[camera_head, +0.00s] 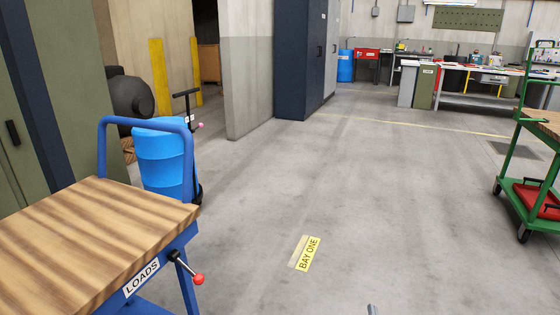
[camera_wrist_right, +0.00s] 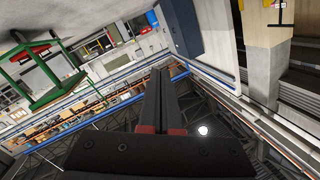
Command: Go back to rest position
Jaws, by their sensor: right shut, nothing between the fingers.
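My right gripper (camera_wrist_right: 161,74) shows in the right wrist view. Its two dark fingers lie together, shut, with nothing between them. In the head view only a small grey tip (camera_head: 372,310) shows at the bottom edge, right of the middle. No object touches the gripper in either view. My left gripper is in neither view.
A blue cart (camera_head: 192,170) with a wooden top labelled LOADS stands at the left, beside a blue barrel (camera_head: 160,160). A green cart (camera_head: 517,190) stands at the right. Workbenches (camera_head: 470,102) line the back. The floor around the BAY ONE sign (camera_head: 308,254) is clear.

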